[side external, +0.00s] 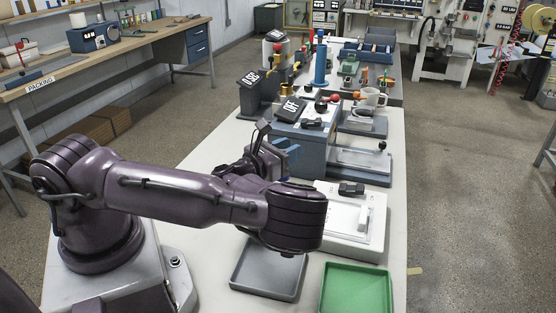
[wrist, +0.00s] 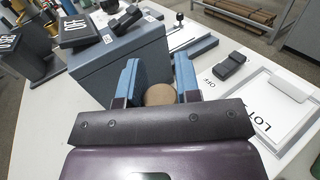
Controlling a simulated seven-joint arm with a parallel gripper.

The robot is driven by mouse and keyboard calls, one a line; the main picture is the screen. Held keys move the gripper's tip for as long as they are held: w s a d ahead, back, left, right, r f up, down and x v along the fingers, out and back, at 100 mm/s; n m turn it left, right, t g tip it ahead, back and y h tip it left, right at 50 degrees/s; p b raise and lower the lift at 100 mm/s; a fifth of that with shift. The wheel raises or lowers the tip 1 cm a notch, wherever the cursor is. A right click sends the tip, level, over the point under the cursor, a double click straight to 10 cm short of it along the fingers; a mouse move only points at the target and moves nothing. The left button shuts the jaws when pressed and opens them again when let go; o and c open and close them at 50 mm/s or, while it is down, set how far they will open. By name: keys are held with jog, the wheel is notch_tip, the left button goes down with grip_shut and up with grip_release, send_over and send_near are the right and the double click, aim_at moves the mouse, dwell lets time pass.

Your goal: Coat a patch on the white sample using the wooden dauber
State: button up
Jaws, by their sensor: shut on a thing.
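My gripper (wrist: 158,88) shows two blue fingers in the wrist view, with a round tan wooden end, apparently the dauber (wrist: 160,95), held between them. The dauber's lower part is hidden. In the side view my gripper (side external: 283,150) is partly hidden behind my arm, beside the blue-grey box, and the dauber cannot be made out. The white sample (wrist: 272,110) appears to be the sheet with dark "LOT" lettering at the right of the wrist view, right of my gripper and apart from it. It lies on a pale device (side external: 372,242), partly covered by my arm in the side view.
A blue-grey box (side external: 300,140) with an "OFF" display stands close behind my gripper. A grey tray (side external: 268,272) and a green tray (side external: 355,290) lie at the front. A black clamp (wrist: 230,66) sits by the sample. Bare white table lies left of the box.

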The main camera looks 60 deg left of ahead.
jog(key=s+d, duration=0.4)
jog(key=s, duration=0.3)
jog(key=shift+n+y, duration=0.3)
jog(key=shift+y, duration=0.1)
jog(key=shift+d+f, duration=0.15)
jog(key=shift+f, duration=3.1)
jog(key=shift+f, duration=0.6)
notch_tip(320, 180, up, 7)
